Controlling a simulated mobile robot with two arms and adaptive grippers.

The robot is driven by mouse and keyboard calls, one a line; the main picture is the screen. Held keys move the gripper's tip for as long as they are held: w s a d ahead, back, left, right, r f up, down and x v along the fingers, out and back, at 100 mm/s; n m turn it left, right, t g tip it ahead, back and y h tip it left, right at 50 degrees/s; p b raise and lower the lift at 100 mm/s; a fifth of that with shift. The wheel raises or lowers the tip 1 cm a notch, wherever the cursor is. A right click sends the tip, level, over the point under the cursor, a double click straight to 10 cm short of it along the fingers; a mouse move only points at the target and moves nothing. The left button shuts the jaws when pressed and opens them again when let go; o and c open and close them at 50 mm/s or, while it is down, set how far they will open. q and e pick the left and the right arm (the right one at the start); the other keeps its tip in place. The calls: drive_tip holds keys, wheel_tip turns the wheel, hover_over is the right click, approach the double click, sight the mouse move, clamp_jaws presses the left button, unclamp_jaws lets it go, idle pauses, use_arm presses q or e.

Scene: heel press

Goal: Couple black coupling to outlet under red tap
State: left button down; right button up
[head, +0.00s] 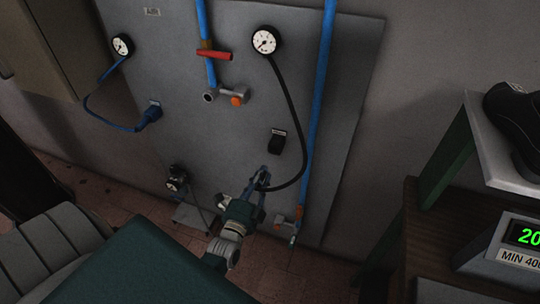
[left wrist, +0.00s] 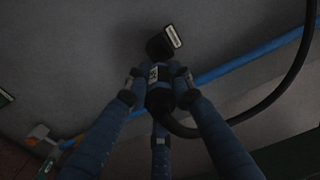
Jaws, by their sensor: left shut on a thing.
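My left gripper (head: 262,179) reaches up from the bottom in front of the grey panel, shut on the black coupling. In the left wrist view the fingers (left wrist: 155,84) close around the black coupling (left wrist: 160,100), which has a small white label and a black hose (left wrist: 187,131) leading off it. In the head view the gripper mostly hides the coupling. The red tap (head: 213,54) sits on a blue pipe at upper middle. The outlet (head: 209,96) under it is a grey open end facing out, apart from the coupling and up to its left. My right gripper is not in view.
A black holder (head: 277,142) with a white label is on the panel (head: 340,80) just above my gripper. The black hose loops from the right gauge (head: 265,41). An orange knob (head: 237,100) sits beside the outlet. A blue hose (head: 98,119) hangs at left.

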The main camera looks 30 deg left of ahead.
use_arm(q)
drive_tip(key=s+a+r+p, duration=0.2)
drive_tip(key=a+r+p, duration=0.4)
drive_tip(key=a+r, duration=0.3)
drive_tip(key=s+a+r+p, duration=0.3)
drive_tip(key=a+r+p, duration=0.3)
drive_tip(key=a+r, duration=0.3)
drive_tip(key=a, duration=0.3)
drive_tip(key=shift+s+a+p, duration=0.2)
drive_tip(key=shift+p, duration=0.15)
idle(1.4)
drive_tip(key=shift+w, duration=0.2)
drive_tip(key=b+x, duration=0.2)
drive_tip(key=x, duration=0.2)
drive_tip(key=shift+w+a, duration=0.1)
drive_tip(key=shift+w, duration=0.25)
idle(0.6)
idle(1.4)
drive_tip(key=shift+b+x, duration=0.45)
drive_tip(key=shift+x, duration=0.55)
